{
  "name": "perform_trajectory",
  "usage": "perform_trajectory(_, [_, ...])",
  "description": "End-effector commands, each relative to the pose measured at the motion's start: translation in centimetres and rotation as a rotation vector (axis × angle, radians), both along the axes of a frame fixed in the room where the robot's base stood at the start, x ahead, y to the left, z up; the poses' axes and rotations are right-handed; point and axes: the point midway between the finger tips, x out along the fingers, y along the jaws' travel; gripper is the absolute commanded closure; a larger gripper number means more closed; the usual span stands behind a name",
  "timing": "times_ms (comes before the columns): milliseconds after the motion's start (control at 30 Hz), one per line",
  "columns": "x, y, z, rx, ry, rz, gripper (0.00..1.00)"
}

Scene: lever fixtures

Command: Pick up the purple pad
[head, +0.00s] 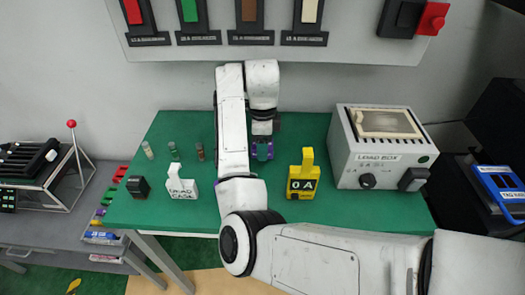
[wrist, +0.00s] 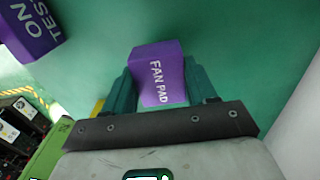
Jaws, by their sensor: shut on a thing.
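The purple pad (wrist: 160,70), a block with white letters "FAN PAD", sits between the teal fingers in the wrist view. My gripper (wrist: 160,86) is shut on it, one finger against each side. In the head view my gripper (head: 262,152) is at the middle of the green table, pointing down, and the pad is mostly hidden by the fingers and arm. I cannot tell whether the pad touches the table.
Another purple block (wrist: 30,30) with white letters is at the upper left in the wrist view. The green table (head: 320,208) also holds a yellow block (head: 303,180), a white block (head: 181,187), a black block (head: 138,187), several small vials and a grey lever box (head: 385,150).

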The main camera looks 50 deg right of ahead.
Motion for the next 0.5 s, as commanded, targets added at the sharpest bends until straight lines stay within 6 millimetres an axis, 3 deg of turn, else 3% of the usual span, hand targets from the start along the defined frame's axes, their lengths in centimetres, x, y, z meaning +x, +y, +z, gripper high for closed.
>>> perform_trajectory(500, [-7.2,7.0,0.1,0.000,-0.001,0.004,0.72])
